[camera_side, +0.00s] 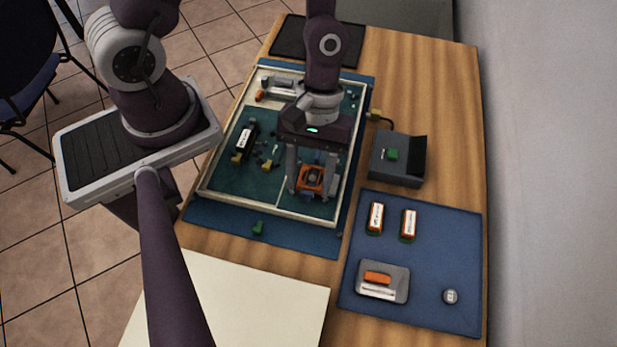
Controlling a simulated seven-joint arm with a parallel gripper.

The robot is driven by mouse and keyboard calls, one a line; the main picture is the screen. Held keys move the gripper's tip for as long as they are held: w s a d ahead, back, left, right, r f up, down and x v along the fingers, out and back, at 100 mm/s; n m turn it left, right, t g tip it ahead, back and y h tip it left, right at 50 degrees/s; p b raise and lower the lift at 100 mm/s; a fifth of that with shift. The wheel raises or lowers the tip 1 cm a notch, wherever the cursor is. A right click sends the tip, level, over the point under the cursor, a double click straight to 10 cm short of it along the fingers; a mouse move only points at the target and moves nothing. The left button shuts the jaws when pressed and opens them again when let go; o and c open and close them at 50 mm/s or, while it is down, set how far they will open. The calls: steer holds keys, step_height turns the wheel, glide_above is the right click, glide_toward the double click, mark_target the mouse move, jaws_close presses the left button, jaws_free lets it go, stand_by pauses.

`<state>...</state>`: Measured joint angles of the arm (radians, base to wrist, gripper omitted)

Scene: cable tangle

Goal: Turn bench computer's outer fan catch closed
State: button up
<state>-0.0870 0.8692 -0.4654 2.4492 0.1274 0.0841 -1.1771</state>
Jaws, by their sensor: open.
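The bench computer (221,188) is a shallow, pale-rimmed open case with a dark green board inside, lying on a blue mat. An orange square part with a dark round middle, which looks like the fan (312,179), sits near the case's front right corner. My gripper (308,186) points down over this orange part, with its fingers apart on either side of it. Whether the fingers touch it I cannot tell. The outer fan catch is too small or hidden behind the fingers to make out.
A dark grey box (398,172) with a green block stands right of the case. A blue mat (425,255) at the front right holds two orange-and-white parts, a grey tray and a small round item. A green piece (258,228) lies before the case. A pale sheet (240,300) is clear.

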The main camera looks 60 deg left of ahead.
steer(key=shift+s+f, duration=0.15)
steer(key=shift+f, duration=0.2)
steer(key=shift+c, duration=0.4)
jaws_close()
